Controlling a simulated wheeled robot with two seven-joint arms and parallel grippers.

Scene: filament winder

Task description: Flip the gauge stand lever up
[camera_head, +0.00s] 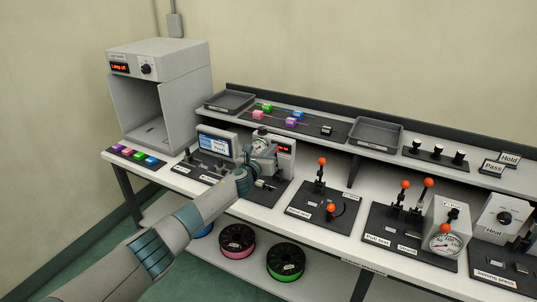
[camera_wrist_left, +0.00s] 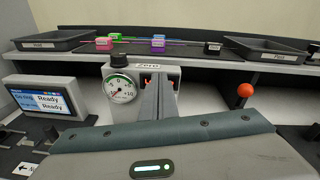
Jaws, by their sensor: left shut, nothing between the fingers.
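The gauge stand (camera_head: 288,152) is a light grey box on a dark base, behind my left gripper in the head view. In the left wrist view the gauge stand (camera_wrist_left: 143,72) shows a round dial, a black knob on top and a "Zero" label. My left gripper (camera_head: 265,148) is shut and empty, close in front of the stand's face. In the left wrist view its fingers (camera_wrist_left: 158,98) stand together just right of the dial and cover part of the front. I cannot make out the stand's lever clearly. My right gripper is not in view.
A screen unit (camera_head: 215,143) stands just left of the gauge stand. An orange-knobbed lever (camera_head: 321,163) stands to its right, with more levers (camera_head: 404,186) further on. A shelf with colored blocks and trays (camera_head: 375,133) runs behind. Spools (camera_head: 286,261) lie below the bench.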

